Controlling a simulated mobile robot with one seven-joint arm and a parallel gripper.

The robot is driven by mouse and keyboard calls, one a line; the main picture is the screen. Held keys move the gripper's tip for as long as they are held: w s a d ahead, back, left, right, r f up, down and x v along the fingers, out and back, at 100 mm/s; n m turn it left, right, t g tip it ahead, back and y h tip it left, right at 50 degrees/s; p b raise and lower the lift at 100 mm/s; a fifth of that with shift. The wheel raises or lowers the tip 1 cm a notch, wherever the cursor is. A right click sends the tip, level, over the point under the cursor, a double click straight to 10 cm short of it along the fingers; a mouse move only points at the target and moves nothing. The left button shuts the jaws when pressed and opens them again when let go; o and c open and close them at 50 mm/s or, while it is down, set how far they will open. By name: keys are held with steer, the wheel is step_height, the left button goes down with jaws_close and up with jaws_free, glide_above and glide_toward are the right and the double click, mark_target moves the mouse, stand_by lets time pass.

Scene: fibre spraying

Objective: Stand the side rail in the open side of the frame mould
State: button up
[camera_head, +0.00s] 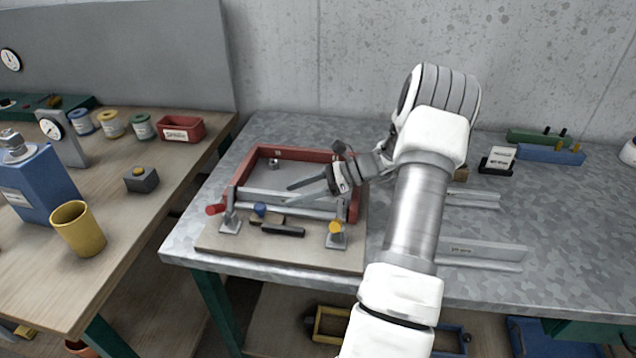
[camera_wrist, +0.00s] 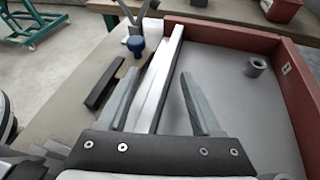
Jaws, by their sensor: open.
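The frame mould (camera_head: 300,154) is a red tray with raised walls and a grey floor; its red wall also shows in the wrist view (camera_wrist: 230,33). The silver side rail (camera_head: 262,193) lies along the mould's near, open side, between the red end walls. In the wrist view the rail (camera_wrist: 166,62) runs lengthwise between my fingers. My gripper (camera_head: 289,192) is open, with its fingers apart on either side of the rail; it also shows in the wrist view (camera_wrist: 161,76). Whether the rail is fully seated cannot be told, as my fingers cover part of it.
Two clamps, one with a red handle (camera_head: 216,209) and one with a yellow knob (camera_head: 335,227), stand at the mould's near side. A black bar (camera_head: 283,230) lies before it. More metal rails (camera_head: 485,250) lie on the right, behind my arm. A side bench (camera_head: 120,210) stands left.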

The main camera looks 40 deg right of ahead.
steer(key=p+v, duration=0.7)
steer(key=v, duration=2.6)
steer(key=shift+d+r, duration=0.25)
steer(key=shift+r, duration=0.15)
